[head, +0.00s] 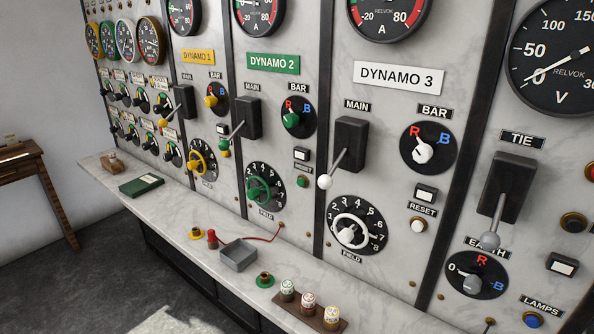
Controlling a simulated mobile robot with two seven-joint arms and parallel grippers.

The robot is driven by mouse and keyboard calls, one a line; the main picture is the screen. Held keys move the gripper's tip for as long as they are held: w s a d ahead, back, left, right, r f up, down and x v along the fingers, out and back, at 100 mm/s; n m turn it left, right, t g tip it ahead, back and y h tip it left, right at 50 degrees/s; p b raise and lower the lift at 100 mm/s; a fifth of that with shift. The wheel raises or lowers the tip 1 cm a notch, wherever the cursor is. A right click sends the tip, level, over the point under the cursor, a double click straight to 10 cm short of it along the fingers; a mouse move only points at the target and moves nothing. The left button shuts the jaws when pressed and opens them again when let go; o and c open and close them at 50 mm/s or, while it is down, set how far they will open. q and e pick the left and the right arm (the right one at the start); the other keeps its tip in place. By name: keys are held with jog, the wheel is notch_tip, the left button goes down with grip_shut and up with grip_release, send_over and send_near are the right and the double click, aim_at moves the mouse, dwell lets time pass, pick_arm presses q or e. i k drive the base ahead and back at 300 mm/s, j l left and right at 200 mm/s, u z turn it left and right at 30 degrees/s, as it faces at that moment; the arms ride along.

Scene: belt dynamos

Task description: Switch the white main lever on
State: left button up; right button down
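The white main lever (327,179) is on the Dynamo 3 panel, under the MAIN label, below the white DYNAMO 3 plate (401,77). Its metal arm comes out of a black switch box (349,146) and slants down to the left, ending in a white ball knob. No gripper shows in the head view, so nothing touches the lever.
Beside the lever are the white BAR selector (423,150) and the white FIELD wheel (349,232). The grey-knobbed TIE lever (492,239) is to the right, the green main lever (224,148) to the left. A grey tray (239,256) and capped pots (308,303) stand on the marble ledge below.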

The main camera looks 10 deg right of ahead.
aim_at(325, 182)
jog(key=i+j+z, duration=0.1)
jog(key=z, duration=0.25)
jog(key=i+j+z, duration=0.15)
jog(key=z, duration=0.2)
jog(key=i+j+z, duration=0.15)
jog(key=z, duration=0.2)
